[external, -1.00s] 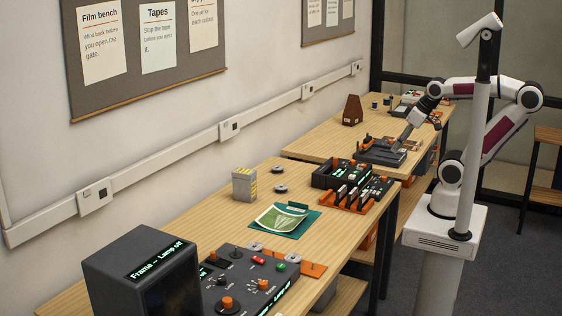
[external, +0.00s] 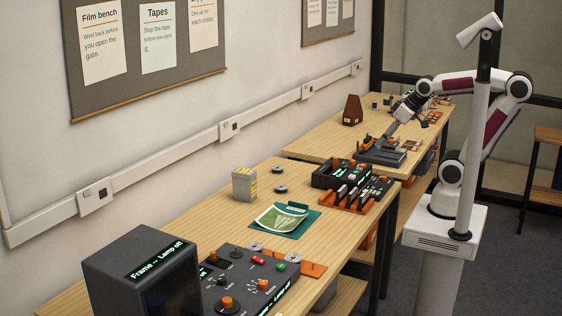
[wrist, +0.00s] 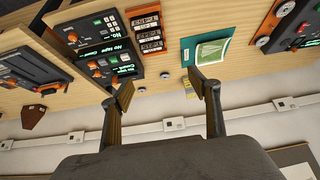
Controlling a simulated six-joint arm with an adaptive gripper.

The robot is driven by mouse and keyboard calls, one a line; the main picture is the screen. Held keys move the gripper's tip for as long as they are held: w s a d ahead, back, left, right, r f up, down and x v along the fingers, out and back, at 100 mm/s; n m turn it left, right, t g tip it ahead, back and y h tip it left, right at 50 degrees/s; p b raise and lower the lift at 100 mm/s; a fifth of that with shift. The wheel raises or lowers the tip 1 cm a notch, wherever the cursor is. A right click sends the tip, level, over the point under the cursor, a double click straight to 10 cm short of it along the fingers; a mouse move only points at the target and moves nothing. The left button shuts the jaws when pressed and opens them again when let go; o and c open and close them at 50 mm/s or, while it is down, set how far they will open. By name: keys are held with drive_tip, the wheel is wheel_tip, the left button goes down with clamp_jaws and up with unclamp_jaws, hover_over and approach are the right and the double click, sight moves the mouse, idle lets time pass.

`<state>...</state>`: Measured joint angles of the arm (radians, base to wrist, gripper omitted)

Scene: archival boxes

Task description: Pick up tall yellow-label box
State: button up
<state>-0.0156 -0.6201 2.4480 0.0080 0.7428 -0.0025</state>
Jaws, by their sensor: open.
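A grey upright box with yellow labels (external: 244,185) stands on the near bench, toward the wall side, in the external view. In the wrist view a small yellow-marked part of it (wrist: 188,88) seems to show beside the right finger, which hides some of it. My gripper (external: 384,143) is over the far bench in the external view, well away from the box. In the wrist view my gripper (wrist: 163,92) is open, with nothing visible held between its fingers.
A green folder with a leaflet (external: 285,217) lies in front of the box. A control panel (external: 240,285) and a monitor (external: 140,270) stand nearer.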

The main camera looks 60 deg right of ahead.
drive_tip(key=w+a+r+t, duration=0.1)
drive_tip(key=w+a+t, duration=0.15)
drive_tip(key=w, duration=1.45)
drive_tip(key=t+y, duration=0.1)
drive_tip(key=t, duration=0.5)
hover_over(254, 175)
drive_tip(key=s+d, duration=0.4)
drive_tip(key=s, duration=0.3)
wheel_tip(254, 175, down, 10)
drive_tip(key=shift+w+a+f+n+t+y, duration=0.15)
drive_tip(key=shift+w+a+f+t, duration=0.45)
drive_tip(key=shift+f, duration=1.35)
drive_tip(key=shift+w+a+f+n+t+y, duration=0.1)
drive_tip(key=shift+w+a+f+n+t, duration=0.4)
drive_tip(key=shift+f, duration=1.45)
drive_tip(key=shift+w+a+f+m+t+y, duration=0.15)
drive_tip(key=shift+w+a+f+t, duration=0.45)
drive_tip(key=shift+f, duration=1.35)
drive_tip(key=shift+w+a+g, duration=0.25)
drive_tip(key=shift+w+a, duration=0.15)
drive_tip(key=shift+w, duration=1.05)
drive_tip(key=shift+w+r, duration=0.1)
